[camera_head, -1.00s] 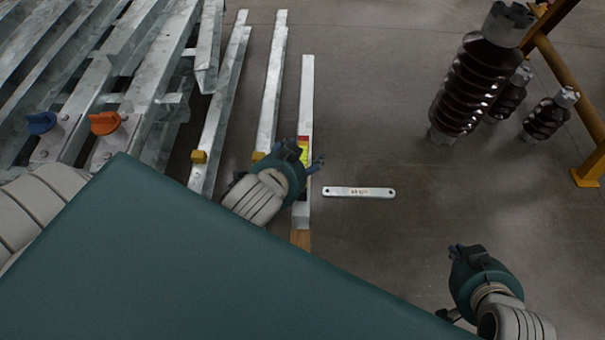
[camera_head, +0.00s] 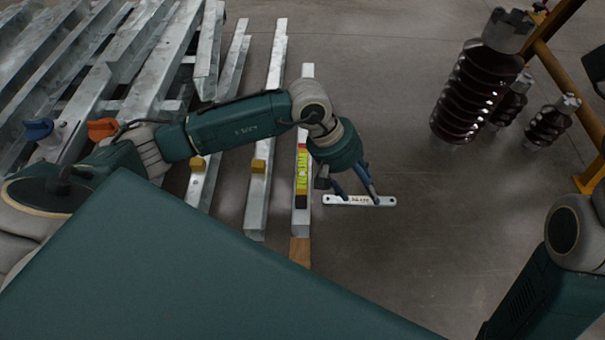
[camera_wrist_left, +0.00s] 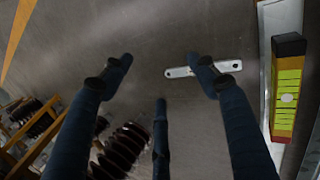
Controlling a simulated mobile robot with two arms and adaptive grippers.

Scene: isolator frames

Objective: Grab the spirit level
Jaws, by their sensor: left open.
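The spirit level (camera_head: 302,172) is a small yellow-green bar with a red end and a black end. It lies lengthwise on a narrow metal beam (camera_head: 307,100) in the head view. In the left wrist view the level (camera_wrist_left: 287,92) is at the right edge, outside the fingers. My left gripper (camera_head: 358,192) is open and empty, to the right of the level and apart from it. Its blue fingers (camera_wrist_left: 160,78) are spread in the wrist view, one overlapping a flat metal plate. My right arm shows at the right edge; its gripper cannot be made out.
The flat plate with end holes (camera_head: 338,200) lies on the floor beside the beam. A wooden block (camera_head: 300,250) is at the beam's near end. Galvanized frames (camera_head: 150,75) fill the upper left. Dark ribbed insulators (camera_head: 475,90) stand by a yellow frame (camera_head: 565,80).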

